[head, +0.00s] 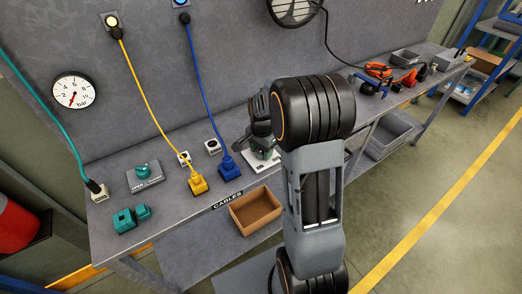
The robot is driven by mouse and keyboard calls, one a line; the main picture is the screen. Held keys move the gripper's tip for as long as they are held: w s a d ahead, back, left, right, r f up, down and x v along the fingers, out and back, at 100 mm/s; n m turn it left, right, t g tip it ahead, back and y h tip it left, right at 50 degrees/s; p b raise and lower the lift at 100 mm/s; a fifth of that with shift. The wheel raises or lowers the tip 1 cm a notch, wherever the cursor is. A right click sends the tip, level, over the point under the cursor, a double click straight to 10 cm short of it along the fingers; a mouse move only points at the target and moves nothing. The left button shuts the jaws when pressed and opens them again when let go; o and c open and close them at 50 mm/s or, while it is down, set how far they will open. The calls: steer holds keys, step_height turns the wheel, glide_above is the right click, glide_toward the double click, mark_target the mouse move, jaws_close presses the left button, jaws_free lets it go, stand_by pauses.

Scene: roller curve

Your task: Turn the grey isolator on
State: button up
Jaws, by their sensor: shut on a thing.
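My gripper (260,141) is on the workbench just right of the blue plug, pointing down over a small device with a pale base plate (262,164). This device appears to be the grey isolator. My gripper is shut on its handle, which the fingers and my arm mostly hide. I cannot read the switch position from here.
A blue plug (229,168) and a yellow plug (198,184) with cables stand just left of my gripper. A box with a teal knob (142,170) and teal connectors (125,220) sit further left.

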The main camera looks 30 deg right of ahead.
stand_by(0.3)
steer(key=o, duration=0.9)
steer(key=shift+r, duration=0.1)
step_height(320, 180, up, 14)
steer(key=shift+f, duration=0.15)
stand_by(0.4)
steer(key=s+a+n+t, duration=0.1)
steer(key=s+a+n, duration=0.2)
steer(key=s+n, duration=0.1)
steer(key=s+a+f+n+t, duration=0.1)
steer(key=s+a+n, duration=0.2)
steer(key=s, duration=0.3)
steer(key=s+a+f+n+t, duration=0.1)
steer(key=s+a+n, duration=0.2)
steer(key=s+n, duration=0.3)
steer(key=shift+a+t, duration=0.2)
steer(key=shift+t, duration=0.2)
